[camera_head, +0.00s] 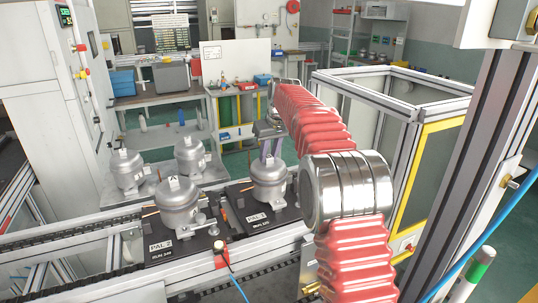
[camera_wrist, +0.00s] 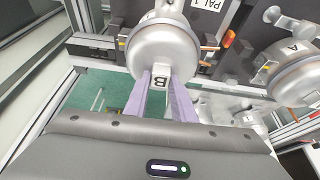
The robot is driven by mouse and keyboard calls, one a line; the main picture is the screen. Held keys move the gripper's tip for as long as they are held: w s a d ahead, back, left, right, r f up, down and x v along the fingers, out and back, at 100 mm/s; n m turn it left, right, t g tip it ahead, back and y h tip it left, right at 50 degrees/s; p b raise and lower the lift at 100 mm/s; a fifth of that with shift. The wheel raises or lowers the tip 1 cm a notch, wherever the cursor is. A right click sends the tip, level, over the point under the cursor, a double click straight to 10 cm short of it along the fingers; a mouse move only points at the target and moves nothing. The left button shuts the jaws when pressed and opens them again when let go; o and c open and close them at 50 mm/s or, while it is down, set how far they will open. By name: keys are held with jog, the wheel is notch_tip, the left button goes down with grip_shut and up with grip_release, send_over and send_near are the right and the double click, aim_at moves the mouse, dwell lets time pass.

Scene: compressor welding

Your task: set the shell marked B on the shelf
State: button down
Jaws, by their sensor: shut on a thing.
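The shell marked B (camera_wrist: 163,42) is a silver-grey dome with a black B on a white tag (camera_wrist: 159,81), upside down in the wrist view. My gripper (camera_wrist: 161,92) has its purple fingers shut on the shell at this tag. In the head view this shell (camera_head: 268,178) is at the pallet marked PAL 1 (camera_head: 262,224), with my gripper (camera_head: 272,148) just above and behind it. Whether it touches the pallet cannot be told. A shell marked A shows in the wrist view (camera_wrist: 293,62). A pale shelf-like surface (camera_head: 112,197) lies behind the pallets.
Two similar shells (camera_head: 127,171) (camera_head: 190,156) stand on the pale surface. Another shell (camera_head: 180,203) sits on the pallet marked PAL 2 (camera_head: 170,252). A framed enclosure (camera_head: 418,175) stands at right. A bench (camera_head: 165,97) is farther back. My red-sleeved arm covers the centre right.

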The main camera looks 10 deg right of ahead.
jog(key=shift+s+a+f, duration=0.1)
jog(key=shift+f, duration=0.1)
jog(key=c, duration=1.4)
grip_release()
jog(key=shift+r, duration=0.1)
jog(key=shift+r, duration=0.15)
jog(key=v, duration=1.3)
jog(key=shift+r, duration=0.3)
